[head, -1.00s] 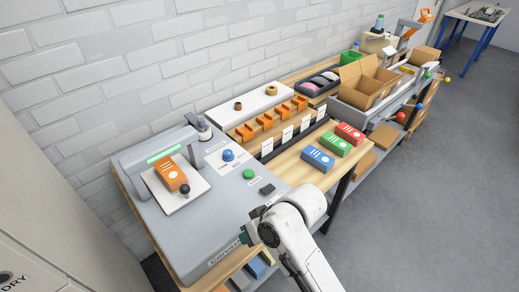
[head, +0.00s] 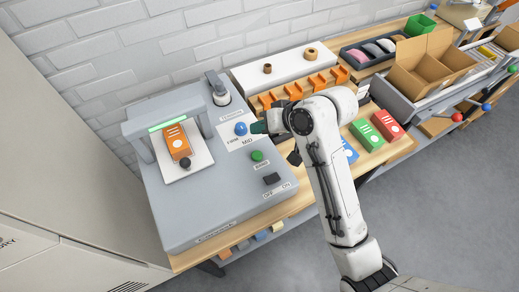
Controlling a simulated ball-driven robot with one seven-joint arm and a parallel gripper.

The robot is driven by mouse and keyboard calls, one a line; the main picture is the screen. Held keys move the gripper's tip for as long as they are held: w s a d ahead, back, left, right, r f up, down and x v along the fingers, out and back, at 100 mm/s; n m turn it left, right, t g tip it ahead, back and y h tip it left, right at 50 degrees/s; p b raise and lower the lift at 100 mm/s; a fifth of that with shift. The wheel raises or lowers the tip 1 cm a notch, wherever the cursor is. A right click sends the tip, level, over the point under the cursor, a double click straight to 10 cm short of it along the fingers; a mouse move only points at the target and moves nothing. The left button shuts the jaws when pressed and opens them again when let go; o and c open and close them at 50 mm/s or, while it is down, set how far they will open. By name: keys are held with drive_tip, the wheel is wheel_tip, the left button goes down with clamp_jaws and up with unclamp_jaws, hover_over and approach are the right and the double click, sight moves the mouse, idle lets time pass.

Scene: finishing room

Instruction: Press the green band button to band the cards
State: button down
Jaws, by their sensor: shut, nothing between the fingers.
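The green band button (head: 257,156) sits on the top of the grey banding machine (head: 205,215), with a small label below it. An orange card pack (head: 177,144) lies on a white plate (head: 199,160) under the machine's arch, which has a lit green strip (head: 168,124). A dark round knob stands at the pack's front end. My gripper (head: 257,127) is shut and empty, to the right of the blue knob (head: 240,129) and above and behind the green button in the picture. Whether it touches the machine I cannot tell.
A black OFF/ON switch (head: 272,179) sits in front of the green button. Orange holders (head: 293,91) stand behind my arm. Green (head: 366,136) and red (head: 387,125) packs lie to the right; a blue pack is partly hidden by my arm. Open cardboard boxes (head: 430,65) stand farther right.

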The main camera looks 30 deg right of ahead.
drive_tip(key=b, duration=0.8)
hover_over(260, 155)
wheel_tip(260, 155, down, 7)
drive_tip(key=shift+r, duration=0.2)
drive_tip(key=shift+f, duration=1.1)
drive_tip(key=shift+f, duration=0.15)
idle(0.7)
drive_tip(key=shift+f, duration=0.25)
drive_tip(key=shift+f, duration=0.55)
idle(0.7)
idle(0.3)
drive_tip(key=shift+r+p, duration=0.9)
drive_tip(key=shift+r, duration=0.05)
drive_tip(key=shift+r, duration=0.1)
